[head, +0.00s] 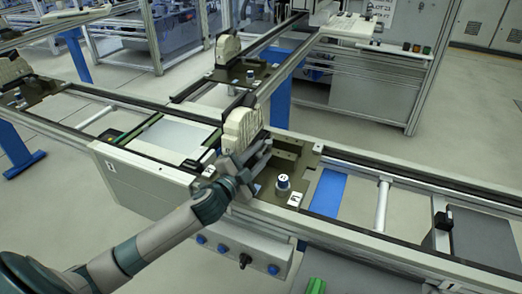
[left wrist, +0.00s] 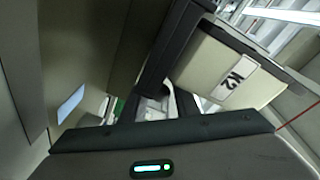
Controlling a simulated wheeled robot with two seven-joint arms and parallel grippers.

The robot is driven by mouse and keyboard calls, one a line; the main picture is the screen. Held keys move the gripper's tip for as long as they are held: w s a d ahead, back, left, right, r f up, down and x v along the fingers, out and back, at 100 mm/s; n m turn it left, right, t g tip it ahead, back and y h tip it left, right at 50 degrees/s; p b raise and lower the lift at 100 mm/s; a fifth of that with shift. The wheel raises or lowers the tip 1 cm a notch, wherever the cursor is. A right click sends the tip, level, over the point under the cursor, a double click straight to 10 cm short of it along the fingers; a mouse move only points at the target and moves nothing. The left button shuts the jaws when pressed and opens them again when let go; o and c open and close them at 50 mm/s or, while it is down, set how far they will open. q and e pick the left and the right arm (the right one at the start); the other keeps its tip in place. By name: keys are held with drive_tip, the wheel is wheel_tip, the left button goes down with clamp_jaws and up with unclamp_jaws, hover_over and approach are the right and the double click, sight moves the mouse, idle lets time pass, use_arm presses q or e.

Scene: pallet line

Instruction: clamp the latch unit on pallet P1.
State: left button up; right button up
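A pale beige unit with a rounded top (head: 241,128) stands upright at the left side of the nearest dark pallet (head: 268,190). I take it for the latch unit. A silver and blue round knob (head: 283,182) and small white label plates (head: 295,199) are on the pallet; the lettering is too small to read. My left gripper (head: 262,150) is low in front of the beige unit, overlapping its base; contact cannot be told. In the left wrist view a beige block (left wrist: 215,65) bears a "K2" label. The finger gap is not clear. My right gripper is out of view.
Conveyor rails (head: 410,190) run past the pallet on both sides. Similar pallets with beige units stand behind (head: 228,48) and at the far left (head: 14,68). A control box with blue buttons (head: 240,252) hangs below the front rail. A green object (head: 316,286) is at the bottom edge.

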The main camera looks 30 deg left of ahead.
use_arm(q)
drive_tip(key=shift+w, duration=0.3)
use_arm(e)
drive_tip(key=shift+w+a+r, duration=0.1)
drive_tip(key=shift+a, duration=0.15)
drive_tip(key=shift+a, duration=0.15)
use_arm(q)
clamp_jaws()
